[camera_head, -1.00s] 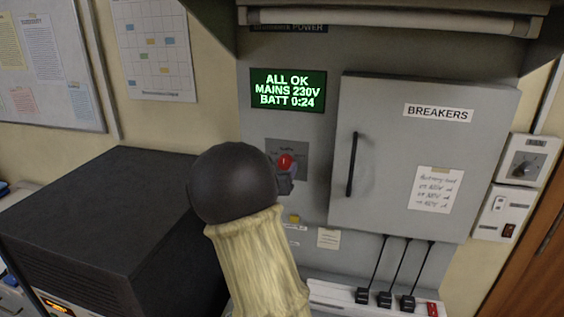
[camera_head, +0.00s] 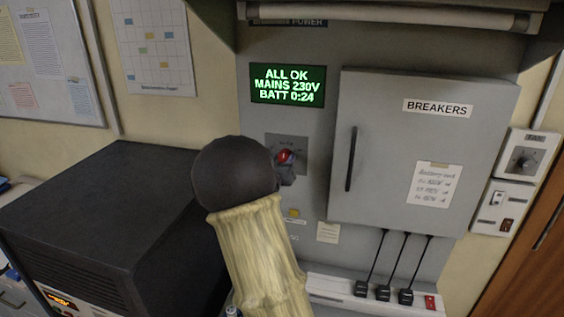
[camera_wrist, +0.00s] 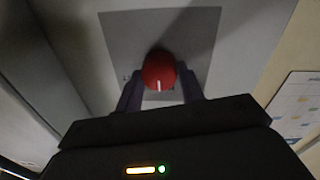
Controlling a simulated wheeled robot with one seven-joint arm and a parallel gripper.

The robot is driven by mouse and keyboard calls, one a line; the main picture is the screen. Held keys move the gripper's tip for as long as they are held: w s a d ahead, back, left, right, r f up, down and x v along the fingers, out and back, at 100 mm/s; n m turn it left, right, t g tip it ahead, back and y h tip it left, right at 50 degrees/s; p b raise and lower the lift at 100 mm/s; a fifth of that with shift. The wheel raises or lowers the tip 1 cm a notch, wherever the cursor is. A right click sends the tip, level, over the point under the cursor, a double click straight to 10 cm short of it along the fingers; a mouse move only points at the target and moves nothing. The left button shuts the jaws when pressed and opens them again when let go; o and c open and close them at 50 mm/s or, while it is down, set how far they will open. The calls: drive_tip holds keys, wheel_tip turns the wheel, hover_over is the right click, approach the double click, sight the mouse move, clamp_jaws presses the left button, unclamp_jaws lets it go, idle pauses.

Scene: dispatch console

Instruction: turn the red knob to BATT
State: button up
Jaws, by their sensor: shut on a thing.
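The red knob (camera_head: 285,157) sits on a grey square plate on the power panel, below the green display. In the wrist view the red knob (camera_wrist: 158,72) shows a white pointer line, which points toward the bottom of that picture. My gripper (camera_wrist: 160,90) is shut on the knob, with one dark finger on each side of it. In the head view my gripper (camera_head: 285,174) is partly hidden behind my arm's dark round joint. The position labels around the knob are too small or hidden to read.
The green display (camera_head: 288,86) reads ALL OK, MAINS 230V, BATT 0:24. The grey breaker door (camera_head: 425,150) is closed, right of the knob, with a black vertical handle (camera_head: 351,158). A dark box (camera_head: 110,200) stands at left. Black plugs (camera_head: 383,292) sit in a strip below.

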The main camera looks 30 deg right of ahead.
drive_tip(key=shift+f+m+b, duration=0.1)
drive_tip(key=shift+m+b, duration=0.2)
drive_tip(key=shift+b, duration=0.1)
drive_tip(key=shift+o, duration=0.2)
drive_tip(key=shift+f+m+b, duration=0.1)
drive_tip(key=shift+m+b, duration=0.7)
drive_tip(key=shift+b, duration=0.45)
drive_tip(key=m+b, duration=0.4)
drive_tip(key=b, duration=0.1)
drive_tip(key=m+b, duration=0.3)
drive_tip(key=shift+s+y, duration=0.1)
drive_tip(key=shift+y, duration=0.2)
drive_tip(key=shift+c, duration=0.2)
drive_tip(key=shift+r+m+b, duration=0.2)
drive_tip(key=shift+m+b, duration=0.65)
drive_tip(key=shift+m, duration=0.25)
drive_tip(key=o, duration=1)
